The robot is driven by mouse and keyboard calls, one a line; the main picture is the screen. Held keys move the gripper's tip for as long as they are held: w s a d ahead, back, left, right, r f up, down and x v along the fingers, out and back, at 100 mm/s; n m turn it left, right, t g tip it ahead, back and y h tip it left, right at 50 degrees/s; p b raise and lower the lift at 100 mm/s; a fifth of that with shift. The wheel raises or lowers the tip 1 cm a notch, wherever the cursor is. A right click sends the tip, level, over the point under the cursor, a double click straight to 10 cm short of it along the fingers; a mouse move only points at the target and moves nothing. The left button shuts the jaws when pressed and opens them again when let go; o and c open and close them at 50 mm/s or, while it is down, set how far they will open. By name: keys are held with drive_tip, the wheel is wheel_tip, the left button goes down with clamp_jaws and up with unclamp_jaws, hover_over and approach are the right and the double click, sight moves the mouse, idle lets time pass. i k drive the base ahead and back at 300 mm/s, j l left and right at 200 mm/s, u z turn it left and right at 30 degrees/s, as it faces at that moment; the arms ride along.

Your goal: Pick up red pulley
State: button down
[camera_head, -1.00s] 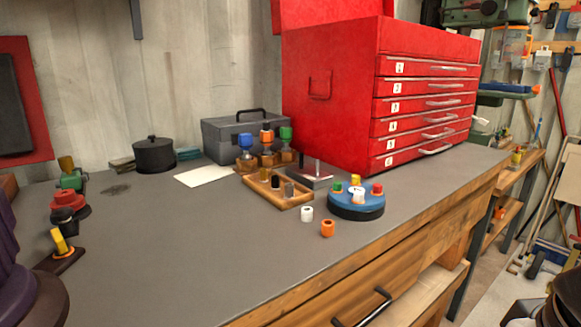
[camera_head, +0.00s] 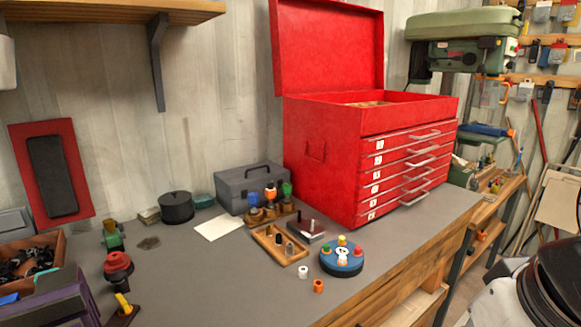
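A red stepped, round piece (camera_head: 118,263), which looks like the red pulley, stands on a dark base at the left of the grey workbench (camera_head: 215,280) in the head view. A green piece (camera_head: 113,238) stands just behind it, and a yellow peg on a dark plate (camera_head: 123,307) is in front of it. A white and black part of my arm shows at the lower right. My gripper is not in view, so its state and distance from the pulley do not show.
A purple crate (camera_head: 62,305) and a brown bin of dark parts (camera_head: 28,262) are left of the pulley. A black pot (camera_head: 176,208), a grey toolbox (camera_head: 246,190) and a red tool chest (camera_head: 325,165) stand behind. The middle of the bench is clear.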

sight(121, 261)
drive_tip(key=u, duration=1.25)
drive_tip(key=i+j+z, duration=0.3)
drive_tip(key=i+j, duration=0.2)
drive_tip(key=j, duration=0.2)
drive_tip(key=i+j+z, duration=0.15)
drive_tip(key=j, duration=0.2)
drive_tip(key=i, duration=0.05)
